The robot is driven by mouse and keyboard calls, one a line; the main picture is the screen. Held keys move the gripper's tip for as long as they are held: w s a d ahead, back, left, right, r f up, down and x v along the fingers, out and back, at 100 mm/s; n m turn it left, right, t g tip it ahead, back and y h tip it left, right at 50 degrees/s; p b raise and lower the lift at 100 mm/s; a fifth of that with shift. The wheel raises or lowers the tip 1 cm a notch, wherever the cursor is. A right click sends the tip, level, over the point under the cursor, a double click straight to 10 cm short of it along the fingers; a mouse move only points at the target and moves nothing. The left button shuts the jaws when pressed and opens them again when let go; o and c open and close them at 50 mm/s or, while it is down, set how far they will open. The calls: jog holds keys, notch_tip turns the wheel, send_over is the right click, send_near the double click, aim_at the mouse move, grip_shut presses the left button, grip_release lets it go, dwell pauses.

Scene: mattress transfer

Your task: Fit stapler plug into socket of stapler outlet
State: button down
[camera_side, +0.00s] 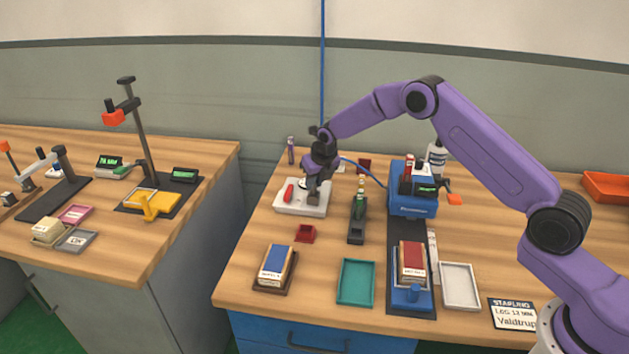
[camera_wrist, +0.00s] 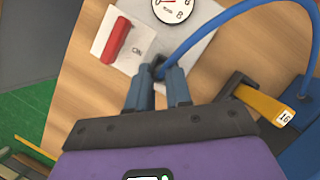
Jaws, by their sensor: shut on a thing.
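The stapler outlet (camera_side: 311,211) is a white box with a red switch on the workbench. In the wrist view the outlet (camera_wrist: 183,48) shows the red switch (camera_wrist: 116,40), an "ON" mark and a round dial (camera_wrist: 172,6). My gripper (camera_side: 314,194) is over the outlet, pointing down. In the wrist view my gripper (camera_wrist: 158,78) is shut on the small dark plug (camera_wrist: 157,70), at the outlet's edge near the "ON" mark. The blue cable (camera_wrist: 210,33) runs from the plug. The socket is hidden, so I cannot tell whether the plug is in it.
The blue stapler machine (camera_side: 411,205) stands right of the outlet. A blue line (camera_side: 322,70) hangs behind.

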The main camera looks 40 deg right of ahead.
jog(key=shift+f, duration=0.1)
jog(key=c, duration=1)
grip_release()
jog(key=shift+c, duration=0.2)
jog(key=v, duration=1.2)
jog(key=s+a+r+m+g, duration=0.1)
jog(key=s+a+r+m, duration=0.15)
jog(key=s, duration=0.45)
jog(key=s+a+r+m+y, duration=0.1)
jog(key=s+a+m, duration=0.25)
jog(key=s, duration=0.45)
jog(key=s+a+r+m+g, duration=0.1)
jog(key=s+a+r+m, duration=0.1)
jog(key=s+m, duration=0.35)
jog(key=s+d+m, duration=0.2)
jog(key=s+m, duration=0.1)
jog(key=s, duration=0.6)
jog(key=s+d+m+g, duration=0.1)
jog(key=s+d+m, duration=0.2)
jog(key=s, duration=0.6)
jog(key=s+d+m+g, duration=0.1)
jog(key=s+d+m, duration=0.1)
jog(key=s+m, duration=0.3)
jog(key=s, duration=0.4)
jog(key=shift+s+d, duration=0.35)
